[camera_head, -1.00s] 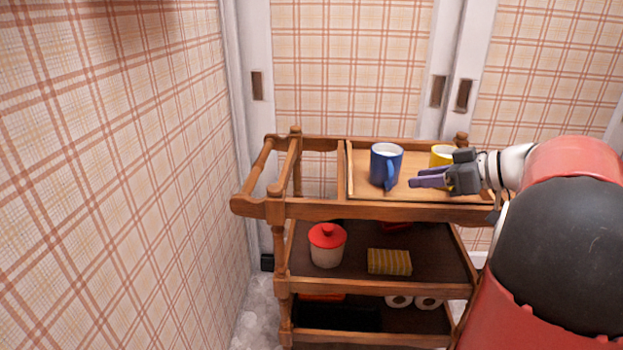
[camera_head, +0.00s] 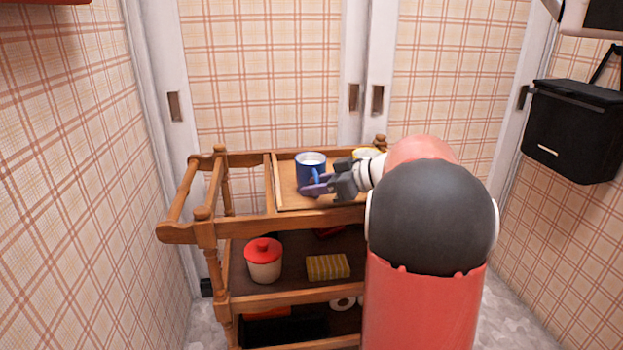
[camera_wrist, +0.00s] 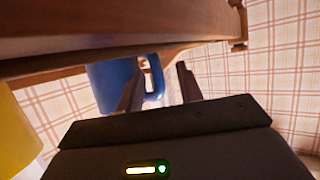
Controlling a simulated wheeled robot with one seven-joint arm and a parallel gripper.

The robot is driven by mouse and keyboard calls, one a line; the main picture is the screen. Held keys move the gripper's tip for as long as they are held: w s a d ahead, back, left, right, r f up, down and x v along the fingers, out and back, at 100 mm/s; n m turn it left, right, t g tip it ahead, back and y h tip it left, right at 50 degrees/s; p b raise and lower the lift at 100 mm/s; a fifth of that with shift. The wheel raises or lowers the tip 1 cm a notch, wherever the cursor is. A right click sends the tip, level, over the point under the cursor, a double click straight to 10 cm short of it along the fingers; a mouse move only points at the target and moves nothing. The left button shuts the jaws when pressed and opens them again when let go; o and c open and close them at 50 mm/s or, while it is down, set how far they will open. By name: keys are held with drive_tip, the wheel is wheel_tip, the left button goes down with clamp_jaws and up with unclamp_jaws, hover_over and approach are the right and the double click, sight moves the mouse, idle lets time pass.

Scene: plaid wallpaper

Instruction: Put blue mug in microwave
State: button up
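The blue mug (camera_head: 308,170) stands upright on the wooden tray (camera_head: 290,203) on the cart's top shelf, its handle towards my gripper. My gripper (camera_head: 314,186) is at the mug's handle side, pointing left. In the wrist view the mug (camera_wrist: 108,86) is upper left of centre, and its handle lies between the spread fingers of my gripper (camera_wrist: 160,78). The fingers are open; I cannot tell whether one touches the handle. A pale box with a dark front (camera_head: 590,18) is cut off at the top right; I cannot tell whether it is the microwave.
A yellow mug (camera_head: 368,153) stands behind my wrist, partly hidden; its yellow side (camera_wrist: 18,135) shows in the wrist view. The wooden cart (camera_head: 255,231) has raised rails. A red-lidded jar (camera_head: 264,264) and a striped block (camera_head: 328,267) are below.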

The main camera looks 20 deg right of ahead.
clamp_jaws()
drive_tip(key=shift+r, duration=0.15)
idle(0.4)
